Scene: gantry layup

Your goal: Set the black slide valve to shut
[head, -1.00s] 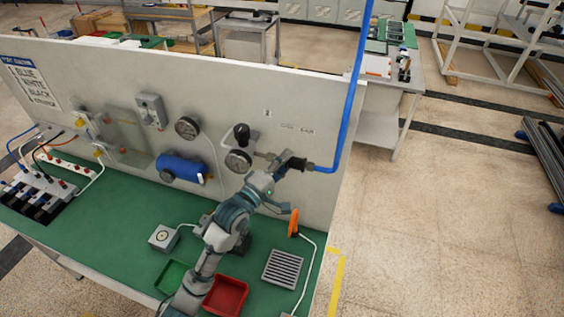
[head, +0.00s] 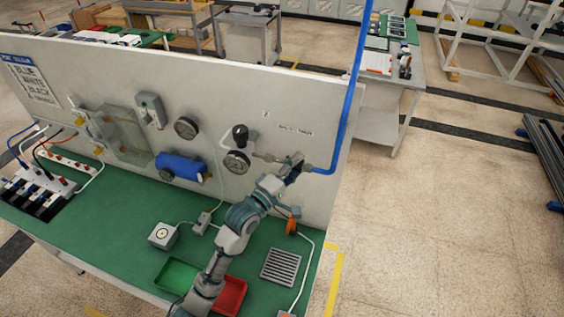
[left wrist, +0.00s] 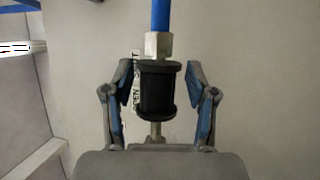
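The black slide valve (left wrist: 157,90) is a short black sleeve with a flange at each end, on a thin metal pipe in the left wrist view. A metal nut and a blue pipe are at its top end. My left gripper (left wrist: 158,92) has one finger on each side of the sleeve, with a narrow gap showing at both sides, so it looks open around it. In the head view my left gripper (head: 294,165) is at the pipe on the panel and mostly hides the valve. A label partly reading OPEN and SHUT (left wrist: 134,90) is behind the sleeve. My right gripper is out of view.
The white panel (head: 100,75) carries gauges, a blue cylinder (head: 182,167) and a black knob (head: 240,132). A blue pipe (head: 347,110) rises at its right edge. Below are a green bench top, trays, a grate (head: 281,267) and an orange item (head: 292,222) near my arm.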

